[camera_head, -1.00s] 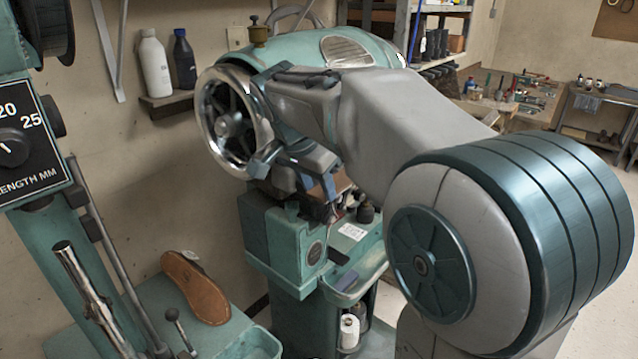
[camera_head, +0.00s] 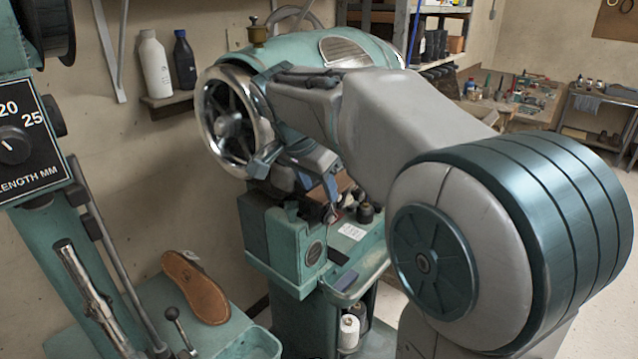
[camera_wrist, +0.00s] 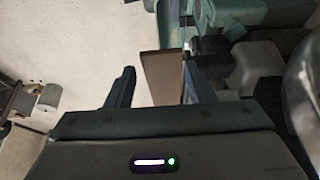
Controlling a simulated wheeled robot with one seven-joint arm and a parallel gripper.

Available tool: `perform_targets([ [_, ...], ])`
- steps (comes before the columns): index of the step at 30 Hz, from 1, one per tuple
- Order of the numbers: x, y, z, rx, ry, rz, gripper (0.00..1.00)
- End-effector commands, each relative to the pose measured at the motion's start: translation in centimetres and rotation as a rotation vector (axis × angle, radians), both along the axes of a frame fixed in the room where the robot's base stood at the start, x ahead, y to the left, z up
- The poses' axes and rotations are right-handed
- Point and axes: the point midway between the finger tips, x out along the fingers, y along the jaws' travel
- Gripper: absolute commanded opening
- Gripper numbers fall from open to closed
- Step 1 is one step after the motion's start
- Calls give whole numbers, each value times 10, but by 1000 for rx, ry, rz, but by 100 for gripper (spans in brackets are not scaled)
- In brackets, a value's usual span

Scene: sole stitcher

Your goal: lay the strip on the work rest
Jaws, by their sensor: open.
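My gripper (camera_wrist: 158,70) is open, with its two dark fingers apart in the wrist view. A flat brown piece, seemingly the strip (camera_wrist: 162,78), shows between and beyond the fingertips, nearer the right finger. I cannot tell whether either finger touches it. In the head view my gripper (camera_head: 318,184) is at the teal stitching machine (camera_head: 278,238), below the handwheel, and a bit of brown shows beside it. My arm hides much of that area. I cannot pick out the work rest for certain.
A chrome handwheel (camera_head: 228,118) is close to my wrist. Dark knobs (camera_head: 366,212) stand on the machine just right of my gripper. A brown shoe sole (camera_head: 196,286) rests on a teal surface at lower left. Bottles (camera_head: 155,65) stand on a wall shelf.

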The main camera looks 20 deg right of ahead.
Motion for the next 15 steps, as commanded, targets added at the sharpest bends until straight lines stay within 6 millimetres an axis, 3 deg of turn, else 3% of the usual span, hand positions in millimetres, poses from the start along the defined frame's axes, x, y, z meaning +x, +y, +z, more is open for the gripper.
perform_targets([
  [1, -1, 3, -7, 10, 12, 8, 57],
  [15, -6, 13, -8, 8, 13, 12, 57],
])
